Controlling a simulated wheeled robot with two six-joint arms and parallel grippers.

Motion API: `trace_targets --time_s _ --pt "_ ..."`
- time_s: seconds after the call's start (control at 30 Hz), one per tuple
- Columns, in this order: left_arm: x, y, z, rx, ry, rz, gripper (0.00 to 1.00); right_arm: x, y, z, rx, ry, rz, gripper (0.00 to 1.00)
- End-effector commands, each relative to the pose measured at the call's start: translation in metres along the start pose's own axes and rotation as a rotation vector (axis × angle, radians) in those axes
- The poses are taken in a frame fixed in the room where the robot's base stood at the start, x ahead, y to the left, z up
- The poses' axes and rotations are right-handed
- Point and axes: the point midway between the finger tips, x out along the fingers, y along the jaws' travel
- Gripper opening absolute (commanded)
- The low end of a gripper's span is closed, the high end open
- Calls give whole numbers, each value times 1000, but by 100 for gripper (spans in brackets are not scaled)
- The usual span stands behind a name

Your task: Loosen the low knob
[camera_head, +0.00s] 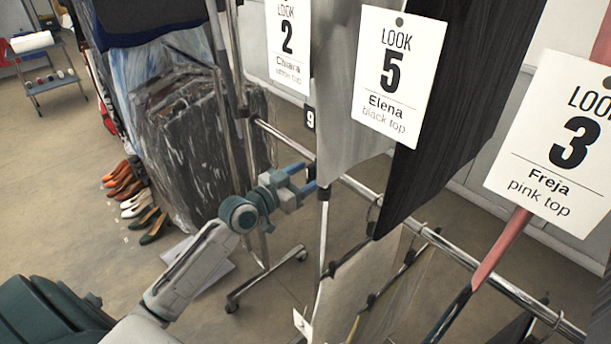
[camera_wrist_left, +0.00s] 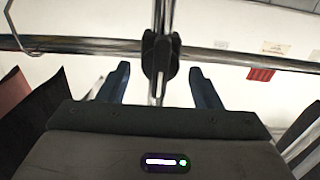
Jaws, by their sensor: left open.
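The low knob (camera_wrist_left: 160,58) is a black knob at the joint of an upright chrome post and a horizontal chrome rail (camera_wrist_left: 90,44). In the left wrist view it sits between the two blue fingers of my left gripper (camera_wrist_left: 160,70), with a gap on each side. The gripper is open. In the head view my left gripper (camera_head: 307,179) is at the rail (camera_head: 359,188) near the post (camera_head: 323,235); I cannot make out the knob clearly there. My right gripper is not in view.
Garments with cards for look 2 (camera_head: 289,45), look 5 (camera_head: 400,75) and look 3 (camera_head: 560,150) hang close to the right of my left arm. More clothes hang from the lower rail. Several shoes (camera_head: 137,200) stand on the floor at left, where there is open room.

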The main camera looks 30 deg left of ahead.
Motion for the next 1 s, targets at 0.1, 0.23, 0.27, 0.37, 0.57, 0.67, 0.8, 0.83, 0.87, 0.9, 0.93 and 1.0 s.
trace_targets --time_s 0.1,0.23,0.27,0.37,0.57,0.67,0.8,0.83,0.87,0.9,0.93,1.0 --pt "0 0 0 0 0 0 52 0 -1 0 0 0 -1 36" --pt "0 0 0 0 0 0 27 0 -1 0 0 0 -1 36" --pt "0 0 0 0 0 0 21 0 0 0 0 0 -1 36" --pt "0 0 0 -1 0 0 15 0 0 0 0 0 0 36" --pt "0 0 0 -20 0 0 15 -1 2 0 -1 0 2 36" --pt "0 0 0 -51 0 0 15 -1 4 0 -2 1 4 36" --pt "0 -1 0 -127 0 0 15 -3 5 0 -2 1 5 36" --pt "0 -1 0 -147 0 0 15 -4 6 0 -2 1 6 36" --pt "0 -1 0 -170 0 -1 15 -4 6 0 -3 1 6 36" --pt "0 -2 0 -202 0 -1 15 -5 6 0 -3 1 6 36" --pt "0 -2 0 -227 0 -1 15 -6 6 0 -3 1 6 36" --pt "0 -2 0 -289 0 -1 15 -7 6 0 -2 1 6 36"
